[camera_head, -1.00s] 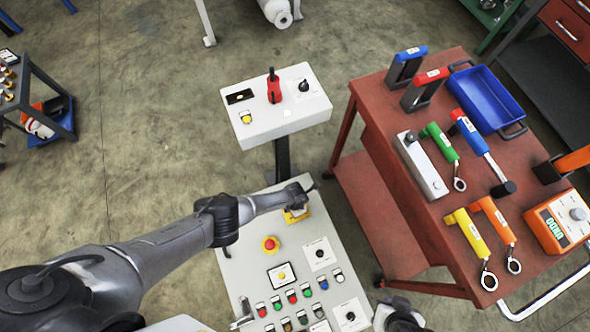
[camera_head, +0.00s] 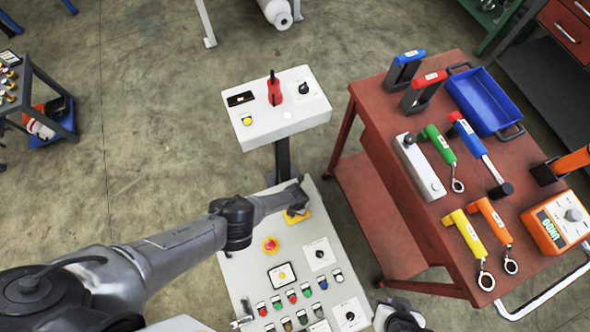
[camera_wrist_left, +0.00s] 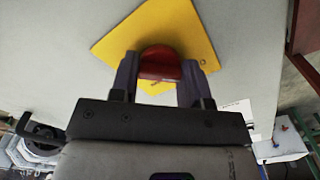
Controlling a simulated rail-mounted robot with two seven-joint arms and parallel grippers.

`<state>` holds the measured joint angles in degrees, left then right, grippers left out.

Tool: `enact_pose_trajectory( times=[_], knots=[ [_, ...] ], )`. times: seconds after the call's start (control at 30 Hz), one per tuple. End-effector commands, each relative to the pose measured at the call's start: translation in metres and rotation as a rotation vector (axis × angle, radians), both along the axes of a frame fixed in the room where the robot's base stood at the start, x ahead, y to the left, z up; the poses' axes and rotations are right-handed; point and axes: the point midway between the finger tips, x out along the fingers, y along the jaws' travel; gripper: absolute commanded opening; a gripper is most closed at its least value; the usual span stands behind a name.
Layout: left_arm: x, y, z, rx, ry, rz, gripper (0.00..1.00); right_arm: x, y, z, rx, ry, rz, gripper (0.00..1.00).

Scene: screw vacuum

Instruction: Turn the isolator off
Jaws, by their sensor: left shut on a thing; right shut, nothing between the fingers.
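The isolator is a red rotary knob (camera_wrist_left: 160,64) on a yellow square plate (camera_wrist_left: 190,28), fixed to the grey control panel (camera_wrist_left: 60,75). In the left wrist view my left gripper (camera_wrist_left: 158,78) has its two fingers on either side of the knob, shut on it. In the head view my left arm reaches over the panel, and its wrist hides the knob; part of the yellow plate (camera_head: 298,218) shows. My right gripper (camera_head: 402,316) shows only partly at the bottom edge, right of the panel, shut and empty.
The panel also carries a red emergency button (camera_head: 270,244) and several coloured buttons. A white box on a post (camera_head: 275,125) with a red switch stands beyond.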

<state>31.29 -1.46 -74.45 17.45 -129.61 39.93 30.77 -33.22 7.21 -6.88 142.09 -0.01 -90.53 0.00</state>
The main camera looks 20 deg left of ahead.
Motion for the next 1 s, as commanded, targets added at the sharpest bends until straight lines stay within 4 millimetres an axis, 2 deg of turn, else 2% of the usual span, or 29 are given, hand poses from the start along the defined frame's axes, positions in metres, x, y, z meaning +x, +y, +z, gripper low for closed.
enact_pose_trajectory(
  times=[0.57,0.6,0.87,1.0],
  knots=[
    [0.0,-0.0001,0.0,0.0,0.0,0.031,0.19,0.0,0.0014,0.0004,0.005,0.0,-0.004,0.0],
    [0.0,-0.0001,0.0,0.0,0.0,0.031,0.43,0.0001,0.0018,0.0005,0.006,0.0,-0.004,0.0],
    [0.0,-0.0001,0.0,0.0,0.0,0.03,0.68,0.0001,0.0029,0.0005,0.009,0.0,-0.006,0.0],
    [-0.0001,-0.0001,0.0,0.0,0.0,0.029,0.68,0.0,0.0029,0.0005,0.009,0.0,-0.006,0.0]
  ],
)
